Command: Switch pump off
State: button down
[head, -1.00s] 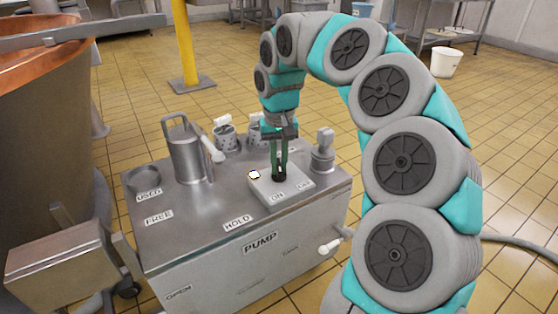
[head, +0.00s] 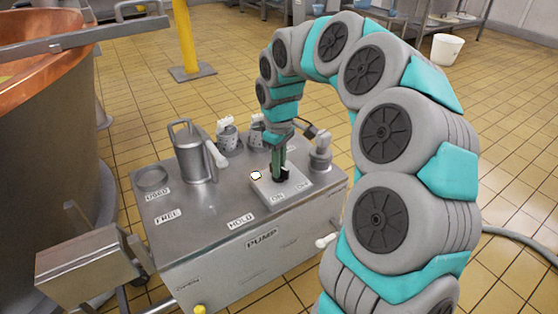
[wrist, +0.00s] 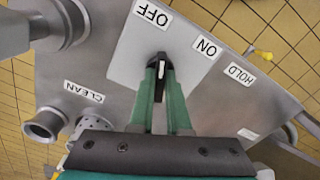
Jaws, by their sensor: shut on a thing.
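The pump cart (head: 262,240) is a grey metal box with a "PUMP" label on its front. A pale switch plate (head: 300,186) on its top carries the words ON and OFF. A black knob (head: 284,174) with a white mark stands on the plate. In the wrist view, the knob (wrist: 161,84) has its white mark pointing roughly up, nearer the OFF label (wrist: 152,13) than the ON label (wrist: 207,47). My gripper (head: 278,175) reaches down from above, its green fingers shut on the knob. The fingers hide part of the knob.
A metal jug (head: 194,152), several small fittings and a grey valve piece (head: 320,152) stand on the cart top around the switch. A copper vat (head: 45,130) is at the left. A yellow post (head: 186,38) and a white bucket (head: 447,48) stand behind on open tiled floor.

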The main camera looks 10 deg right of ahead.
jog(key=shift+r+n+p, duration=0.1)
jog(key=shift+n+p, duration=0.2)
jog(key=shift+n, duration=0.2)
jog(key=c, duration=0.9)
grip_release()
jog(key=shift+r, duration=3.85)
